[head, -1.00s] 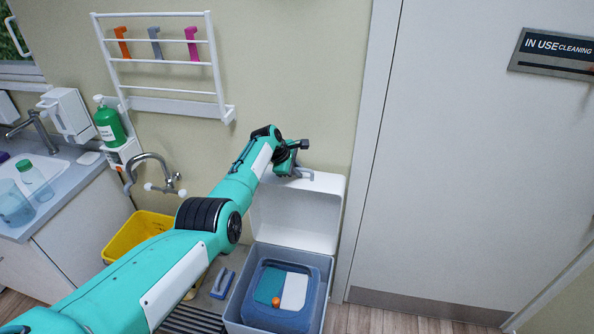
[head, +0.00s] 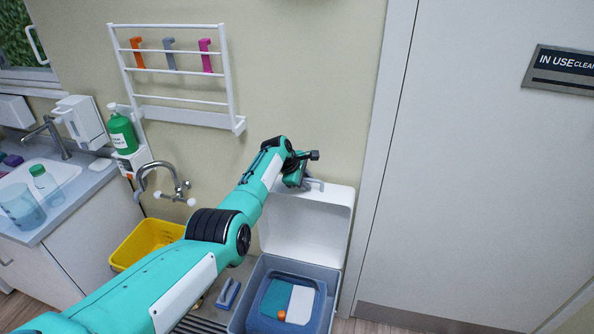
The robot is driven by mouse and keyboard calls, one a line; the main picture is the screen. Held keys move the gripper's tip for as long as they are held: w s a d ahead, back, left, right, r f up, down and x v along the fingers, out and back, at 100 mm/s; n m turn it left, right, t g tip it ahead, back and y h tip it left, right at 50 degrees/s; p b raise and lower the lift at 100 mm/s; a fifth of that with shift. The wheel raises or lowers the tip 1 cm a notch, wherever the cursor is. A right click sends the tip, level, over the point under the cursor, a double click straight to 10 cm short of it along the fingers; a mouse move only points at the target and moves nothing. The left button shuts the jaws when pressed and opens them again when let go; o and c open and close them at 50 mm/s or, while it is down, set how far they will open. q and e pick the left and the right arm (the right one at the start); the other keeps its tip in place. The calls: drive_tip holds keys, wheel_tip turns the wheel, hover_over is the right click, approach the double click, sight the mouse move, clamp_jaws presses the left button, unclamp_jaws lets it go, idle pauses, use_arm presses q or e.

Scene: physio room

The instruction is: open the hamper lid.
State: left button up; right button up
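The hamper (head: 245,309) is a blue-grey box on the floor against the wall. Its white lid (head: 325,228) stands upright at the back of the box, so the hamper is open. Inside lies a blue item with a teal and white top and a small orange ball. My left gripper (head: 314,182) is at the lid's upper edge, beside a small grey handle there. Its fingers are small and partly hidden by the wrist, so I cannot tell whether they hold the handle. My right gripper is out of view.
A yellow bucket (head: 147,240) stands under a wall tap (head: 165,183) left of the hamper. A blue brush (head: 228,292) lies beside the hamper. A white rack (head: 180,112) hangs above. The door (head: 470,190) is at the right, and a sink counter (head: 65,206) at the left.

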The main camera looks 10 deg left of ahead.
use_arm(q)
drive_tip(key=shift+p+v, duration=0.55)
drive_tip(key=shift+v, duration=0.7)
drive_tip(key=b+v, duration=0.2)
drive_tip(key=v, duration=0.9)
